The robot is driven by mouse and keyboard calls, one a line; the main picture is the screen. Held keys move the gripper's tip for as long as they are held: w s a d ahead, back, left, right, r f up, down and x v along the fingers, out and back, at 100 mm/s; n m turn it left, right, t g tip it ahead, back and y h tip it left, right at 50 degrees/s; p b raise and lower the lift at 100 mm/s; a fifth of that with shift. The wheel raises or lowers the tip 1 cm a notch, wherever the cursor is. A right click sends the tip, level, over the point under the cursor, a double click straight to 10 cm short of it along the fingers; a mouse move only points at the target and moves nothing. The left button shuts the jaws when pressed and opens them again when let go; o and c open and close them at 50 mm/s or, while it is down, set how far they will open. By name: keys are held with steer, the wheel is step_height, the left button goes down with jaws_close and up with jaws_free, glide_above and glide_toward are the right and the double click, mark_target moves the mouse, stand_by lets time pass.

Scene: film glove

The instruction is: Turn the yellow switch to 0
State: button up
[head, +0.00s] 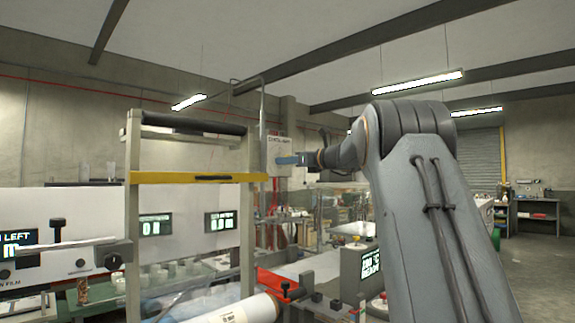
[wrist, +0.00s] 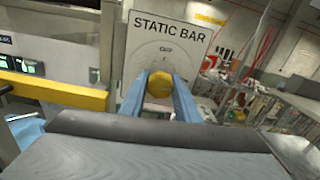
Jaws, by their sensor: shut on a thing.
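The yellow switch (wrist: 160,85) is a round knob on a white panel (wrist: 166,45) labelled STATIC BAR, seen in the wrist view. My gripper (wrist: 161,92) has its two blue fingers on either side of the knob, shut on it. The fingers cover the knob's sides, and its pointer and the 0 mark cannot be made out. In the head view, my gripper (head: 300,160) reaches left to the panel (head: 277,155), which is mounted by a grey post. The knob itself is hidden there.
A frame with a yellow bar (head: 198,178) and a dark roller (head: 193,123) stands left of the panel. The yellow bar also shows at the left in the wrist view (wrist: 60,92). A film roll (head: 240,308) and red part (head: 275,284) lie below. Open floor (head: 530,255) is at right.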

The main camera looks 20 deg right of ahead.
steer(key=n+b, duration=0.1)
steer(key=b, duration=0.1)
steer(key=n+b, duration=0.2)
steer(key=shift+f, duration=0.25)
steer(key=n+b, duration=0.5)
steer(key=shift+r+n+b, duration=0.1)
steer(key=shift+n+b, duration=0.2)
steer(key=shift+b, duration=0.1)
steer(key=n+b, duration=0.3)
steer(key=n, duration=0.1)
steer(key=shift+b, duration=0.4)
steer(key=shift+r+n+b, duration=0.2)
steer(key=shift+n+b, duration=1.05)
steer(key=shift+n, duration=1.05)
steer(key=o, duration=1)
steer(key=shift+o, duration=0.2)
